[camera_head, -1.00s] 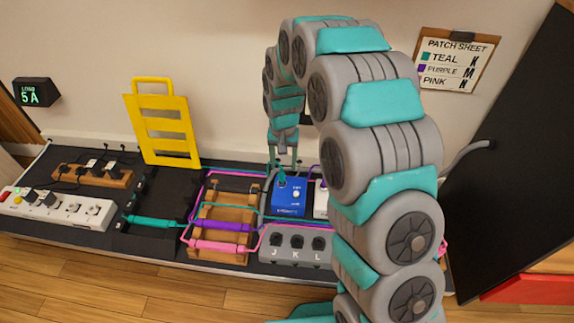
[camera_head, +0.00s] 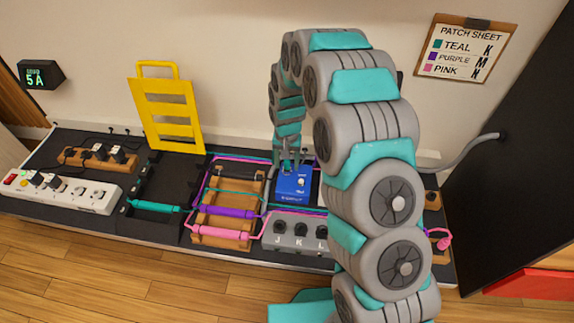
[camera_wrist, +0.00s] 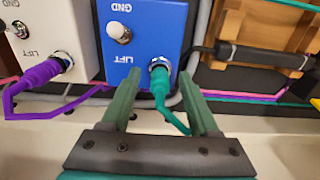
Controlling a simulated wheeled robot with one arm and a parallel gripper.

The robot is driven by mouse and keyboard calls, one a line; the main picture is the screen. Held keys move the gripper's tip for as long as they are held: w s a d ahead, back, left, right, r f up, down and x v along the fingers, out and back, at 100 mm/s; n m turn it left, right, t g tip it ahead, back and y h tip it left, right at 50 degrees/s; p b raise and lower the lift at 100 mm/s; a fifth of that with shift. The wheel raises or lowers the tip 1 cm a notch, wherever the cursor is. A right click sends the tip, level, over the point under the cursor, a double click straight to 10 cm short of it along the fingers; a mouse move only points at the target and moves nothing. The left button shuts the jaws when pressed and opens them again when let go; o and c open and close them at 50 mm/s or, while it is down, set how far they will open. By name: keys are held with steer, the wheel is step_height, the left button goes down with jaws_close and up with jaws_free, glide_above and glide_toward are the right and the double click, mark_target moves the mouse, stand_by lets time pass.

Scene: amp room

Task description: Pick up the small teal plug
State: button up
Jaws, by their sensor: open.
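The small teal plug (camera_wrist: 160,82) sits in the metal-ringed LIFT jack of the blue box (camera_wrist: 145,30), with its teal cable trailing off below it in the wrist view. My gripper (camera_wrist: 165,85) is open, with one finger on each side of the plug. I cannot tell whether either finger touches it. In the head view my gripper (camera_head: 288,165) is over the back edge of the blue box (camera_head: 292,185), and the plug is too small to make out there.
A white box (camera_wrist: 112,30) with a purple plug (camera_wrist: 45,70) stands beside the blue box. A grey box (camera_head: 300,232) with jacks J, K, L sits in front. A wooden rack (camera_head: 225,235) holds purple and pink cable sleeves to the left. A yellow panel (camera_head: 168,115) stands behind.

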steer(key=shift+c, duration=0.2)
jaws_close()
stand_by(0.4)
